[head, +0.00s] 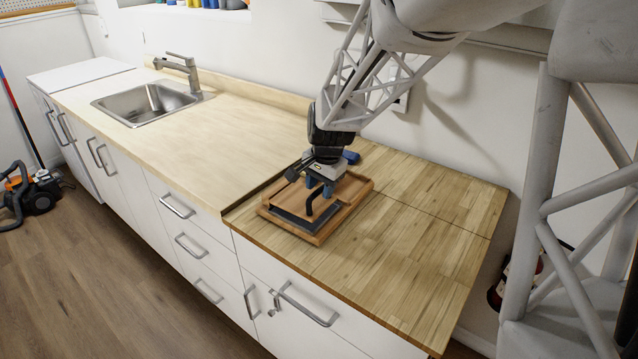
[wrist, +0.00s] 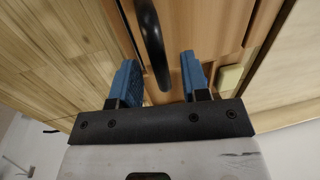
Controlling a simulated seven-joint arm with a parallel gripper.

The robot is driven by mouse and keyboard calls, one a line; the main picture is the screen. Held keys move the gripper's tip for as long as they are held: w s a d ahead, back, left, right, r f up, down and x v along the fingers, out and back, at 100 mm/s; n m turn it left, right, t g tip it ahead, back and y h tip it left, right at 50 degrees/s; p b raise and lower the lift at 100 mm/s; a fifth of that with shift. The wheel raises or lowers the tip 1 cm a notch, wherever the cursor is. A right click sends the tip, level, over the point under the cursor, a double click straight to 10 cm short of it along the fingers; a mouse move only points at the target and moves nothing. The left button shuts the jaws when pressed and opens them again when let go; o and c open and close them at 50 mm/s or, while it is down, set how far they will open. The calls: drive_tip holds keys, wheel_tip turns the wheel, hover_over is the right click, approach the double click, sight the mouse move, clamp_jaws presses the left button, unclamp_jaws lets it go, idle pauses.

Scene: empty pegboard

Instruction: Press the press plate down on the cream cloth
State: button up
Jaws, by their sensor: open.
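A wooden tray (head: 318,239) lies on the butcher-block counter in the head view. The press plate seems to be the piece inside it with a black arched handle (head: 322,206); my gripper hides part of it, and its outline is unclear. My gripper (head: 319,187) points down over the tray, its blue fingers open. In the wrist view the black handle (wrist: 152,40) passes between the spread fingers of my gripper (wrist: 158,60), with gaps at both sides. A small cream piece (wrist: 231,78) shows right of the fingers; I cannot tell whether it is the cream cloth.
A dark flat strip (head: 296,222) lies along the tray's front side. A dark blue object (head: 351,157) is behind the tray near the wall. The butcher-block counter (head: 400,245) is clear to the right. The pale counter and sink (head: 150,103) are to the left.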

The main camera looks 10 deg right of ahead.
clamp_jaws()
idle(0.3)
drive_tip(key=shift+f, duration=0.15)
drive_tip(key=shift+s+d+f, duration=0.1)
drive_tip(key=shift+d+f, duration=0.05)
drive_tip(key=shift+f, duration=0.05)
unclamp_jaws()
idle(0.5)
wheel_tip(320, 180, up, 8)
drive_tip(key=s+d, duration=0.1)
drive_tip(key=shift+f, duration=0.2)
